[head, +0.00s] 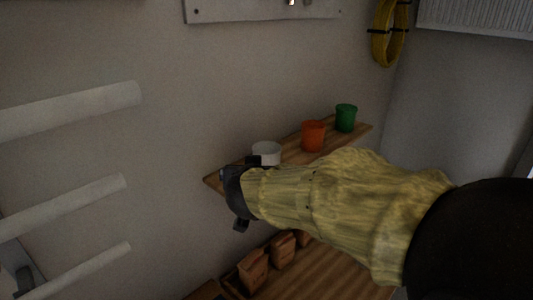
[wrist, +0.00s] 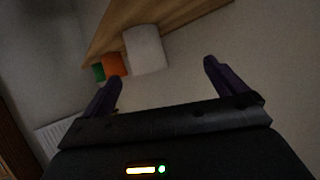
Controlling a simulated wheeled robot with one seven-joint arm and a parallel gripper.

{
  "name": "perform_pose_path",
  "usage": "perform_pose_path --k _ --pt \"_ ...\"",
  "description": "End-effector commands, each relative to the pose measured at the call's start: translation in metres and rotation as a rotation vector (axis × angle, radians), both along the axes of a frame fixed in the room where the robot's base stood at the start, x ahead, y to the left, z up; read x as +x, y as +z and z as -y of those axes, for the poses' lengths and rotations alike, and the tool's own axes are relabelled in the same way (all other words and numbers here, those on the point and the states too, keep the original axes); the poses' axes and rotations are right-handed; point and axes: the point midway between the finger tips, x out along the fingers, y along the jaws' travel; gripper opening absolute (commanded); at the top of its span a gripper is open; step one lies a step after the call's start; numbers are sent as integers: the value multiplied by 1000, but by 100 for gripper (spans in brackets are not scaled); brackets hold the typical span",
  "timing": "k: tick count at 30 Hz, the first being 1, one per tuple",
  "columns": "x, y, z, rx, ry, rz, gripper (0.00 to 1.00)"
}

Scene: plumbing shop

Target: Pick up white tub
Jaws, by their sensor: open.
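The white tub (head: 267,148) stands on a narrow wooden wall shelf, toward its left end, partly hidden behind my gripper in the head view. In the wrist view the white tub (wrist: 145,49) shows beyond the fingertips, between them and a little left of the middle. My gripper (head: 240,200) is at the front of the shelf's left part in the head view. In the wrist view my gripper (wrist: 161,75) has its two fingers wide apart, with nothing between them. The tub looks apart from both fingers.
On the shelf (head: 360,131), an orange tub (head: 313,136) and a green tub (head: 346,118) stand right of the white one. Below is a wooden surface with several brown blocks or boxes (head: 253,271). White pipes (head: 70,112) stick out at left. A yellow coil (head: 388,35) hangs at upper right.

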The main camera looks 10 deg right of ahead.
Motion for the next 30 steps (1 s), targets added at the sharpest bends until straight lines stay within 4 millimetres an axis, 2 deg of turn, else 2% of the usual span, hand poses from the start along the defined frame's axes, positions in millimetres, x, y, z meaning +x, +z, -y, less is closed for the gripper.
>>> perform_pose_path --k 1,3,6,9,22,26,30 --pt "-1 24 -1 -3 -35 9 97" --pt "-5 41 1 -9 -88 1 97" --pt "-13 55 3 -15 -146 -30 97" --pt "-19 61 3 -17 -180 -61 97" --pt "-20 58 4 -18 -191 -77 97" --pt "-10 52 9 -20 -194 -78 97" --pt "10 40 17 -19 -193 -79 97"
